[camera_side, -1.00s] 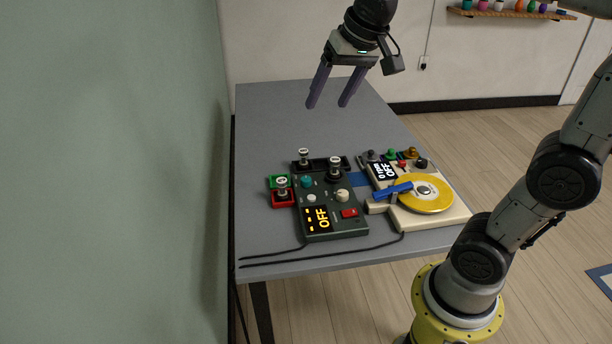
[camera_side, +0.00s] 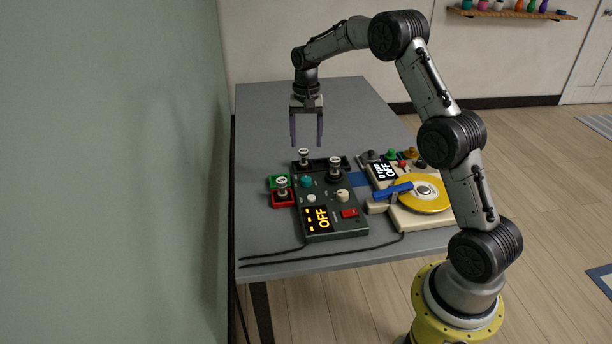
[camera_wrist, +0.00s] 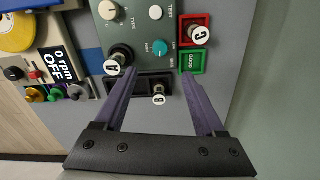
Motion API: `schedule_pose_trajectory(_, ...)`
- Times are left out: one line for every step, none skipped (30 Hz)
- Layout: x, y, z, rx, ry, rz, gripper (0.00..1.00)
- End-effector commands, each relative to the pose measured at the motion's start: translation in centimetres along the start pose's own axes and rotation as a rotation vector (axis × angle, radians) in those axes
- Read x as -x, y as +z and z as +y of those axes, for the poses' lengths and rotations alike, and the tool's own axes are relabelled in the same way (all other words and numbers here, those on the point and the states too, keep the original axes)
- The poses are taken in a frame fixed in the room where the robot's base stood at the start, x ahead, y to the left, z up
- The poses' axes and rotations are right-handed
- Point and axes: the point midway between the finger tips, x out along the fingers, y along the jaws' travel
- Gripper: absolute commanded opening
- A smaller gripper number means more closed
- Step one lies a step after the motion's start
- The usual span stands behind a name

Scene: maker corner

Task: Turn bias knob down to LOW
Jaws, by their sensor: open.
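The teal bias knob (camera_side: 307,182) stands on the dark green tester box (camera_side: 345,226). It also shows in the wrist view (camera_wrist: 157,47), beside small lettering that seems to include LOW; its pointer setting is too small to read. My gripper (camera_side: 307,146) is open and empty, pointing down above the box's far edge. In the wrist view the two purple fingers (camera_wrist: 158,72) are spread apart, with the teal knob beyond their tips and not between them.
A cream type knob (camera_side: 343,195) and red switch (camera_side: 350,213) are close. A turntable device (camera_side: 425,221) sits right. The table's far part is clear.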

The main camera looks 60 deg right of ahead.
Motion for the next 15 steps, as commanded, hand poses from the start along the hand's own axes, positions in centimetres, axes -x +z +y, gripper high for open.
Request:
schedule_pose_trajectory(-0.7,0.1,0.0,0.001,0.003,-0.004,0.72)
schedule_pose_trajectory(-1.1,0.1,0.0,0.001,0.002,-0.004,0.72)
schedule_pose_trajectory(-1.7,0.1,0.0,0.002,0.003,-0.004,0.72)
schedule_pose_trajectory(-2.2,0.2,0.0,0.002,0.003,-0.004,0.72)
schedule_pose_trajectory(-2.8,0.2,0.0,0.002,0.003,-0.005,0.72)
schedule_pose_trajectory(-3.6,0.2,0.0,0.002,0.003,-0.005,0.72)
schedule_pose_trajectory(-4.2,0.2,0.0,0.002,0.003,-0.005,0.72)
schedule_pose_trajectory(-4.8,0.2,0.0,0.002,0.003,-0.005,0.72)
schedule_pose_trajectory(-5.6,0.2,0.0,0.002,0.003,-0.005,0.72)
schedule_pose_trajectory(-6.2,0.2,0.0,0.002,0.003,-0.004,0.72)
schedule_pose_trajectory(-6.8,0.2,0.0,0.002,0.003,-0.005,0.72)
schedule_pose_trajectory(-7.6,0.2,0.0,0.002,0.002,-0.004,0.72)
schedule_pose_trajectory(-8.1,0.2,0.0,0.003,0.002,-0.004,0.72)
schedule_pose_trajectory(-8.7,0.2,0.0,0.003,0.002,-0.003,0.72)
schedule_pose_trajectory(-9.4,0.2,0.0,0.003,0.002,-0.003,0.72)
